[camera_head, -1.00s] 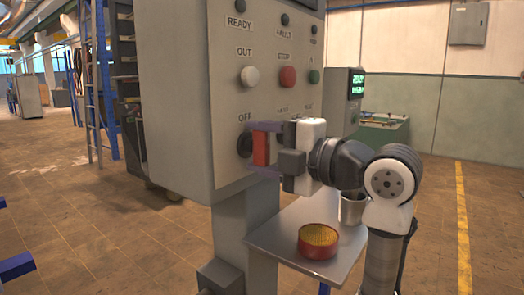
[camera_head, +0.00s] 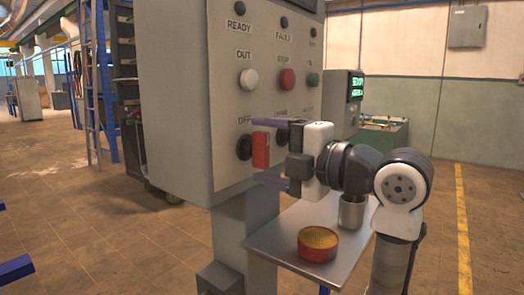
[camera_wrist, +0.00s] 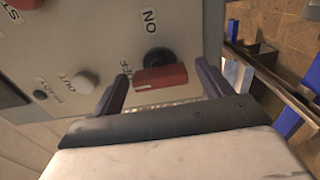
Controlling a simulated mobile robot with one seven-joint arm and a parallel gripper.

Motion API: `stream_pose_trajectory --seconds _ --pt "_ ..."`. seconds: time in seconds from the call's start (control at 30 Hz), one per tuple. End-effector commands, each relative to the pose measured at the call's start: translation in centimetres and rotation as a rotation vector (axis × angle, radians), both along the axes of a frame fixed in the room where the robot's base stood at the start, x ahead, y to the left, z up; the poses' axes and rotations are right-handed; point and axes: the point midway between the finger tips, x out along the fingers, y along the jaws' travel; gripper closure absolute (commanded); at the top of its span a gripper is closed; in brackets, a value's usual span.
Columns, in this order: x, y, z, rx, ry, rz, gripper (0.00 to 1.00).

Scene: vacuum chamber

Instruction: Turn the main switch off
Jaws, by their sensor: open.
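The main switch is a red bar handle (camera_head: 261,150) on a black round base (camera_head: 244,147), low on the grey panel. In the head view the handle stands upright, its upper end toward the OFF label. The wrist view shows the handle (camera_wrist: 160,78) lying crosswise, in line with the OFF label at its left, with the ON label above the base. My gripper (camera_head: 261,151) is open, one finger above and one below the handle. In the wrist view a gap shows on both sides between the fingers (camera_wrist: 163,72) and the handle.
A white OUT button (camera_head: 248,79), red STOP button (camera_head: 287,79) and green button (camera_head: 312,79) sit above the switch. Below my arm a metal shelf (camera_head: 285,235) bears a red round container (camera_head: 318,245) and a metal cup (camera_head: 352,212).

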Motion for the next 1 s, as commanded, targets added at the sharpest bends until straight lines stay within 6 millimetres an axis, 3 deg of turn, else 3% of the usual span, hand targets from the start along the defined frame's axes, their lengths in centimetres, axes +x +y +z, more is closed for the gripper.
stream_pose_trajectory --seconds 0.5,0.7,1.0 --pt "-6.3 -8.7 0.0 0.000 -0.001 -0.002 0.22" --pt "-7.3 -10.0 0.0 -0.001 -0.001 -0.001 0.22" --pt "-7.4 -10.1 0.0 -0.001 0.000 0.000 0.22"
